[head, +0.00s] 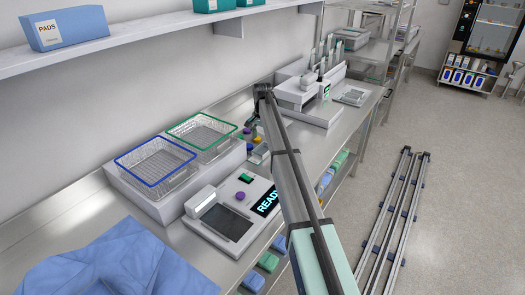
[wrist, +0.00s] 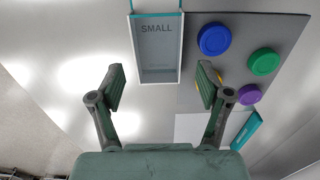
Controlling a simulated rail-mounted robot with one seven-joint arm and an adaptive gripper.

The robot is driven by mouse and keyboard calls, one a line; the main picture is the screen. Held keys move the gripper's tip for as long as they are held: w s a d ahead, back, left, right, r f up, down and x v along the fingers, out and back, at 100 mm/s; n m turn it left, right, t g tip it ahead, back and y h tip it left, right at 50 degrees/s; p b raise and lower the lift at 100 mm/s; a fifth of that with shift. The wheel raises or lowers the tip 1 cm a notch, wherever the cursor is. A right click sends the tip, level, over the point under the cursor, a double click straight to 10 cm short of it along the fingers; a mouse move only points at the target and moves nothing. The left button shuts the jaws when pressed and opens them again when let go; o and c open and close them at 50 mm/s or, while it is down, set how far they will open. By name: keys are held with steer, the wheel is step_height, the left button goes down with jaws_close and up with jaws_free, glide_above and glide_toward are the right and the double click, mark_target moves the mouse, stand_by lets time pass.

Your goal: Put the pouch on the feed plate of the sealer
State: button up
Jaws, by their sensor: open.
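My gripper (wrist: 160,78) is open and empty, its two fingers spread wide in the wrist view. Just beyond and between the fingertips is a flat grey rectangle (wrist: 158,58) marked SMALL, with white sides and teal edging. I cannot tell whether it is the pouch itself or a holder for it. In the head view my gripper (head: 254,122) is over the counter behind the green-rimmed basket, partly hidden by my arm. A white machine (head: 262,190) with a READY display has a dark flat plate (head: 227,222). I cannot tell for certain that it is the sealer.
Blue-rimmed (head: 157,163) and green-rimmed (head: 202,133) wire baskets stand by the wall. Blue cloth (head: 115,262) covers the near counter. A larger machine (head: 300,92) stands farther back. Blue (wrist: 214,39), green (wrist: 263,61) and purple (wrist: 249,94) discs lie right of the grey rectangle.

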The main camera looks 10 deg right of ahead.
mark_target(263, 149)
steer(key=shift+s+f+p, duration=0.15)
steer(key=shift+f+p, duration=0.55)
steer(key=shift+f, duration=0.8)
steer(key=shift+s+f+p, duration=0.1)
steer(key=shift+f+p, duration=0.55)
steer(key=shift+f, duration=0.8)
steer(key=c, duration=0.6)
step_height(263, 149, up, 20)
steer(key=b, duration=0.5)
steer(key=s+f+n, duration=0.3)
steer(key=s, duration=0.7)
steer(key=s+f+n, duration=0.3)
steer(key=s+f, duration=0.1)
steer(key=s, duration=0.6)
steer(key=s+f+n, duration=0.2)
steer(key=s+f, duration=0.2)
steer(key=s, duration=0.6)
steer(key=shift+s+a+f+n, duration=0.1)
steer(key=shift+s+f+n, duration=0.05)
steer(key=shift+s+n, duration=0.2)
